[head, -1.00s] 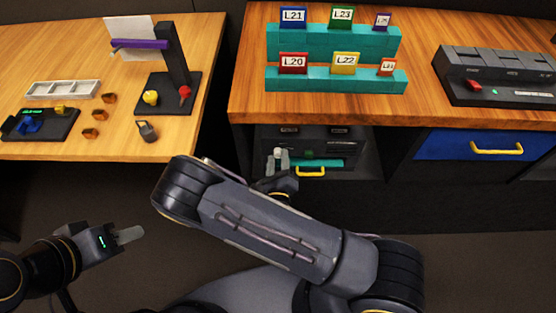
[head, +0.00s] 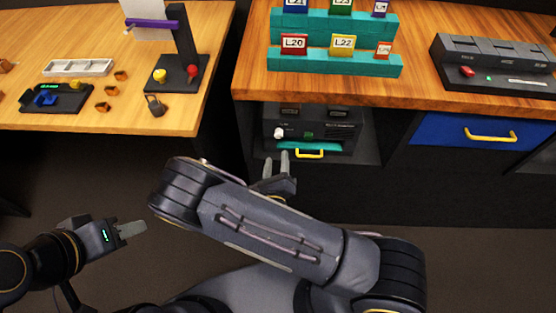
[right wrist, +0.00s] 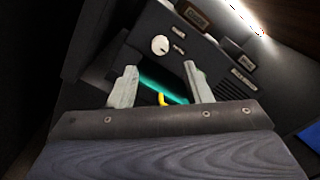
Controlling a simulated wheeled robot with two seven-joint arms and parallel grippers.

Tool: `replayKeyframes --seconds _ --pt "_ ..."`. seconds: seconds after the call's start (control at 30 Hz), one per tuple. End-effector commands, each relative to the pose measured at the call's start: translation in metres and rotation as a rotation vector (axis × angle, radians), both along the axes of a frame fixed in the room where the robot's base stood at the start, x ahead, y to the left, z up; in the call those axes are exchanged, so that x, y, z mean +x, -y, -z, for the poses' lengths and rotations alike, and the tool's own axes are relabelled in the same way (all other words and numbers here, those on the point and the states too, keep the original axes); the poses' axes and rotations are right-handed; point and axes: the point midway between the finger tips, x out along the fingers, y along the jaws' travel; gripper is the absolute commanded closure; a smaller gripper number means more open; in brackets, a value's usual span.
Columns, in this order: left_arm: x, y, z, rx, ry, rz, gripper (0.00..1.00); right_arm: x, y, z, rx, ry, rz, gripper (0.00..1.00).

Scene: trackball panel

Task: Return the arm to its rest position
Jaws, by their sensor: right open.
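My right gripper (head: 276,165) is in front of the lower shelf under the right table, its two fingers apart and empty. In the right wrist view the open fingers (right wrist: 160,88) stand apart with nothing between them. Beyond them is a dark panel unit (head: 335,133) with a white knob (head: 279,134), a teal strip (head: 294,146) and a yellow handle (head: 310,154). The knob also shows in the right wrist view (right wrist: 160,45). My left gripper (head: 132,230) is at the lower left over the floor, and its finger gap cannot be made out.
The right table (head: 245,86) carries teal racks (head: 330,64) of labelled blocks and a dark device (head: 470,80). A blue drawer (head: 435,140) with a yellow handle is below it. The left table (head: 120,130) holds a stand, tray and small parts. Open floor lies in front.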

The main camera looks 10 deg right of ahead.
Motion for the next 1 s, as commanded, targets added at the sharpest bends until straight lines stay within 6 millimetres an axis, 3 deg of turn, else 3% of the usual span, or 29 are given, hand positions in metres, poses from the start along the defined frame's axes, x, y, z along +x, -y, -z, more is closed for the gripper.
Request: replayKeyframes --seconds 0.57,0.67,0.77,0.9,1.0 --pt "0.0 0.0 -0.001 0.0 0.0 0.0 0.64 0.0 0.003 -0.004 0.016 0.005 0.021 0.55" --pt "0.0 0.0 -0.006 0.0 0.0 0.0 0.64 0.0 0.02 -0.022 0.093 0.025 0.126 0.55" --pt "0.0 0.0 -0.014 0.0 0.0 0.0 0.64 -0.007 0.052 -0.051 0.24 0.065 0.328 0.55" --pt "0.0 0.0 -0.025 0.0 0.0 0.0 0.64 -0.035 0.107 -0.089 0.511 0.136 0.696 0.55" --pt "0.0 0.0 -0.033 0.0 0.0 0.0 0.64 -0.064 0.137 -0.108 0.711 0.191 0.954 0.55"
